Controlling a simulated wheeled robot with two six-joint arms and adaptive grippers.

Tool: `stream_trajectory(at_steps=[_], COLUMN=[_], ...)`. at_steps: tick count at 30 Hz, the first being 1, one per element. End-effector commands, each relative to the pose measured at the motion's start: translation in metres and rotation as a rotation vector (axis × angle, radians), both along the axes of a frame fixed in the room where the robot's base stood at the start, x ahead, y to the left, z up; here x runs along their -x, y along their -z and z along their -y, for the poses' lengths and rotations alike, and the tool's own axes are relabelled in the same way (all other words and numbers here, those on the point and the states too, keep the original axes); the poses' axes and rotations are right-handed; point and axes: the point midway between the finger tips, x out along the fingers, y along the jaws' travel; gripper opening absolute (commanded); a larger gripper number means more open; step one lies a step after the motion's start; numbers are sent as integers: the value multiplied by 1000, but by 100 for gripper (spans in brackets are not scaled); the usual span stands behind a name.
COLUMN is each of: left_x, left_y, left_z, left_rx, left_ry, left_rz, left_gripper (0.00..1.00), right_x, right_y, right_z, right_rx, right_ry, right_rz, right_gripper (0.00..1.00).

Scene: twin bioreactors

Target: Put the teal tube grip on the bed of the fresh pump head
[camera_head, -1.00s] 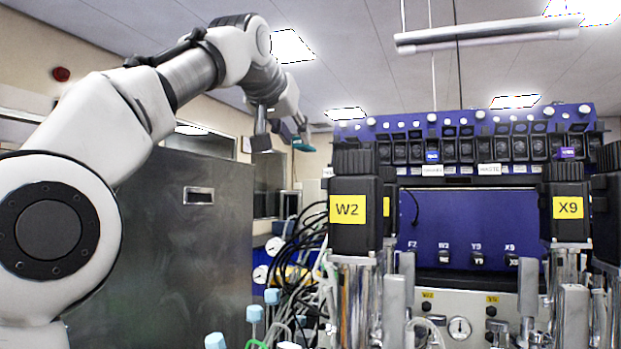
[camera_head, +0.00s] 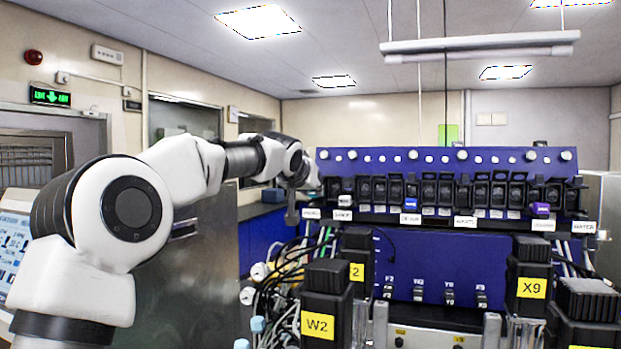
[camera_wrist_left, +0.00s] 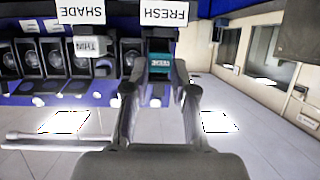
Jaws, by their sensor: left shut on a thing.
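The teal tube grip (camera_wrist_left: 160,64) shows in the left wrist view, between the two fingers of my left gripper (camera_wrist_left: 157,76), which is shut on it. The white FRESH label (camera_wrist_left: 164,12) is in line with the grip, so it is in front of or at the fresh pump head, which is mostly hidden there. I cannot tell whether the grip touches the bed. My right gripper is not in view.
Beside the fresh place is the SHADE label (camera_wrist_left: 81,11) with a grey THIN tag (camera_wrist_left: 95,45). A blue grip (camera_head: 410,204) and a purple grip (camera_head: 541,208) sit along the rack. Black-capped W2 (camera_head: 327,295) and X9 (camera_head: 529,275) vessels stand in front.

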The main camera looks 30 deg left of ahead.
Motion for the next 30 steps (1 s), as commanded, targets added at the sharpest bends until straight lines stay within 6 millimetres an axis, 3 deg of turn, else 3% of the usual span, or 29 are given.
stream_trajectory(at_steps=[3, 13, 14, 15, 26, 30], left_x=[-1, -1, -1, -1, -1, 18], left_y=[13, 19, 17, 16, 11, 10], left_z=[-1, -1, -1, 0, -1, 5], left_rx=[-1, 0, 0, 0, 0, -1], left_ry=[0, 0, 0, 0, 0, 1], left_rz=[-1, 1, 1, 1, 1, 4], left_gripper=[0, 0, 36, 51, 51, 51], right_x=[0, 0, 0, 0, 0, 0], right_y=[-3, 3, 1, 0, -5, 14], right_z=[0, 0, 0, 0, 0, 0], right_rx=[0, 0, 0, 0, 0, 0], right_ry=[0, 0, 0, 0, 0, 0], right_rz=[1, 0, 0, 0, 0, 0], right_gripper=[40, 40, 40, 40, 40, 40])
